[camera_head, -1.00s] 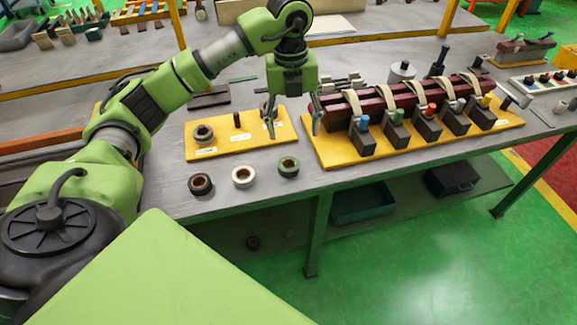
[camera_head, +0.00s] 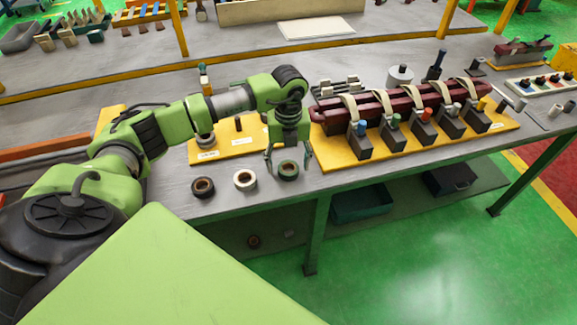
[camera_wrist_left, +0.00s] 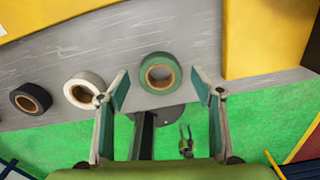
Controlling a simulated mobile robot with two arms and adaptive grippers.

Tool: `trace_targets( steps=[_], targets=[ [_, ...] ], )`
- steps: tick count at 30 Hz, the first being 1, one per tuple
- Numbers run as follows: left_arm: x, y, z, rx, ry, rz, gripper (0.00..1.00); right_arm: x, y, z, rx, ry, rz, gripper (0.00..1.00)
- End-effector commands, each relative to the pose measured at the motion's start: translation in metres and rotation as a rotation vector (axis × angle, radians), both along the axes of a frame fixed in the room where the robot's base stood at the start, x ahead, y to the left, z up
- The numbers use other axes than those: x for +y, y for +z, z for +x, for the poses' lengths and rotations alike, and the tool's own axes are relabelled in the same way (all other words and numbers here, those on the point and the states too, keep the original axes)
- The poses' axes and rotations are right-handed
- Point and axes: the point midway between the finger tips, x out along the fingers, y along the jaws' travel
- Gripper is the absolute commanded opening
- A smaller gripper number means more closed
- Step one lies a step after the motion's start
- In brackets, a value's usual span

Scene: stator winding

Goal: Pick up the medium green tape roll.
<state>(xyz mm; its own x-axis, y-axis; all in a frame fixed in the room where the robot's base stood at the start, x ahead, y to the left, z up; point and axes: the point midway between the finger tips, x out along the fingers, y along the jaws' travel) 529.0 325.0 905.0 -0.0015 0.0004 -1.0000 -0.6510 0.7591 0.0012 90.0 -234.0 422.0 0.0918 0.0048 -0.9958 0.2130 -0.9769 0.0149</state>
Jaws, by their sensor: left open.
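The green tape roll (camera_head: 287,171) lies flat at the table's front edge, the rightmost of three rolls in a row. It also shows in the left wrist view (camera_wrist_left: 160,87), centred sideways between the fingers and a little beyond their tips. My left gripper (camera_head: 288,168) is open and points down over the green roll, its fingers on either side of it. In the left wrist view the open fingers (camera_wrist_left: 168,92) hold nothing. Whether the fingertips are level with the roll cannot be told. My right gripper is not in view.
A white roll (camera_head: 245,180) and a black roll (camera_head: 203,187) lie left of the green one. A yellow board (camera_head: 225,150) is behind them. Another yellow board (camera_head: 400,147) with a dark red stator part and several blocks stands to the right. The table's front edge is close.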

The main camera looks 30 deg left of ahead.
Motion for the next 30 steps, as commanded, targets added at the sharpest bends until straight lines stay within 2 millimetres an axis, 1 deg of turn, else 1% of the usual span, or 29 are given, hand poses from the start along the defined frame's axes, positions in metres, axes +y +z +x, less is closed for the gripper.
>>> trace_targets(
  steps=[3,10,11,12,15,25,30],
  targets=[
    [-0.0001,-0.0087,-0.0004,0.001,-0.001,-0.001,0.6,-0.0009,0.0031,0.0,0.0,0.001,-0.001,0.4],
    [-0.0001,-0.0104,0.0,-0.001,-0.001,0.0,0.6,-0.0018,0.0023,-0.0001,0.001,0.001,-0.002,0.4],
    [-0.0002,-0.0103,0.0,-0.001,-0.001,0.0,0.53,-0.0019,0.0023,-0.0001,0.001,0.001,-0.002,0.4],
    [-0.0002,-0.0102,0.0,-0.001,-0.001,0.0,0.42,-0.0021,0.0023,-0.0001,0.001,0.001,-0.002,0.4],
    [-0.0002,-0.0101,0.0,-0.001,-0.001,-0.001,0.19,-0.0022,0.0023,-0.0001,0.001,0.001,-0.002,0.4],
    [-0.0002,-0.0092,0.0003,-0.001,-0.001,0.0,0.19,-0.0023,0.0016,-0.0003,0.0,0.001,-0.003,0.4],
    [-0.0002,-0.0007,0.0012,-0.004,-0.001,0.0,0.19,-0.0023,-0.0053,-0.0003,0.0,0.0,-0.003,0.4]
  ],
)
